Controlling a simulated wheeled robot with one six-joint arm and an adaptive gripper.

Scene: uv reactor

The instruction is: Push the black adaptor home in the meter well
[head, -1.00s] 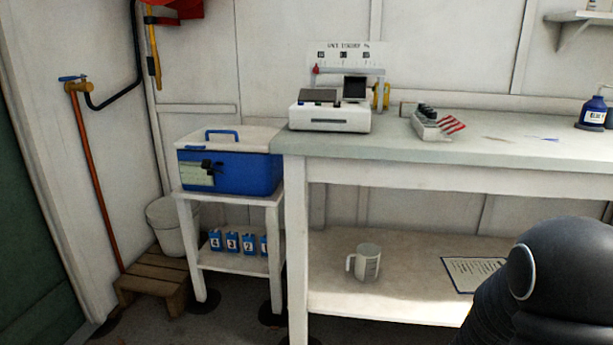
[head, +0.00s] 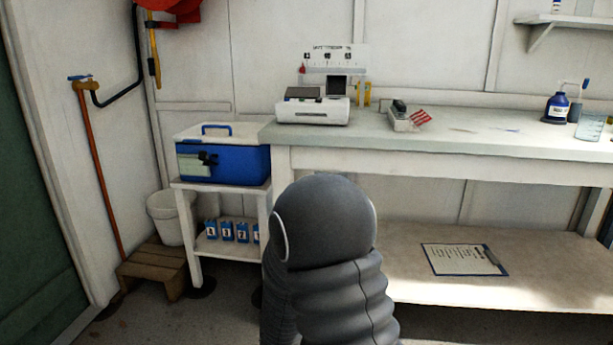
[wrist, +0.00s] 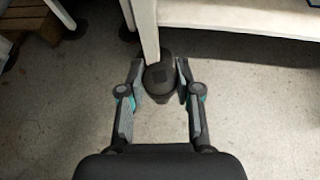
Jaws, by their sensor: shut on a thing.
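In the wrist view my gripper (wrist: 160,82) is shut on a rounded black piece (wrist: 160,76), which looks like the black adaptor. It sits between the fingertips, above the floor. The white meter (head: 312,110) stands on the left end of the bench in the head view, with a dark panel on top and a small dark flap upright. Its well cannot be made out. My gripper is out of the head view, and the adaptor is well away from the meter.
The bench (head: 470,140) has a small rack (head: 402,123) with red-striped strips beside it and a blue bottle (head: 556,107). A blue cool box (head: 225,164) stands on a low stand left of the bench. A clipboard (head: 462,259) lies on the lower shelf.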

